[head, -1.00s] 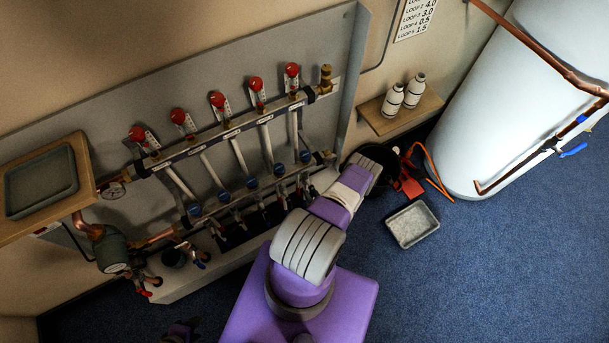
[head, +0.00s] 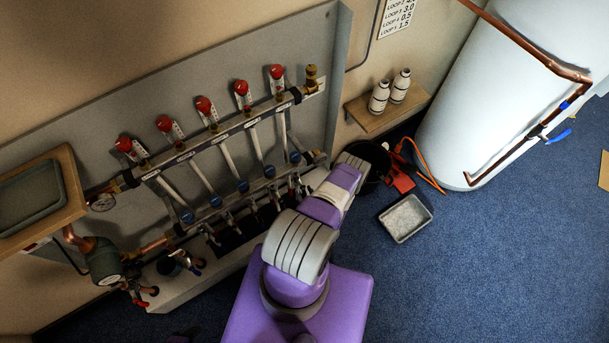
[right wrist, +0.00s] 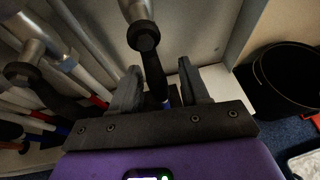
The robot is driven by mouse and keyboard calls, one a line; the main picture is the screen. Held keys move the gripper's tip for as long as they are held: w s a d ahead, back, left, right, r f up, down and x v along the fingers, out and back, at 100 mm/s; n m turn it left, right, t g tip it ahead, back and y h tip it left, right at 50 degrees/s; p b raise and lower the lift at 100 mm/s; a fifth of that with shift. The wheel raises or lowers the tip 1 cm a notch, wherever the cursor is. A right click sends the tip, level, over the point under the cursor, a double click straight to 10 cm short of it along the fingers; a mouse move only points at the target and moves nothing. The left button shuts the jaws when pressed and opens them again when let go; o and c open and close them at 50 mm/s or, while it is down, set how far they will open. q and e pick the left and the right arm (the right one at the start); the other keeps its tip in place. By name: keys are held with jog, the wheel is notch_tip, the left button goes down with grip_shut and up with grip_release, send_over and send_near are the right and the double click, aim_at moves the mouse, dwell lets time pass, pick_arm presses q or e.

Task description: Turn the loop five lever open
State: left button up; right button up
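The manifold (head: 215,137) is on a grey panel, with red-capped flow meters above and blue-capped valves below. Small levers (head: 230,222) line its lower bar. I take the rightmost loop to be loop five; its label is too small to read. Its lever is mostly hidden behind my right arm in the head view. In the right wrist view a black lever (right wrist: 155,75) hangs from a metal valve, pointing between the fingers of my right gripper (right wrist: 160,80). The fingers are open on either side of it; contact cannot be told. My left gripper is not in view.
A black bucket (head: 374,160) stands right of the manifold, beside red tools and an orange cable. A grey tray (head: 405,218) lies on the blue carpet. A wooden shelf (head: 385,113) holds two white bottles. A white tank (head: 500,95) fills the upper right.

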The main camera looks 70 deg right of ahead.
jog(key=p+v, duration=0.1)
jog(key=v, duration=0.6)
jog(key=shift+s+a+p, duration=0.15)
jog(key=shift+a+p, duration=0.05)
jog(key=shift+p, duration=0.15)
jog(key=shift+r, duration=0.15)
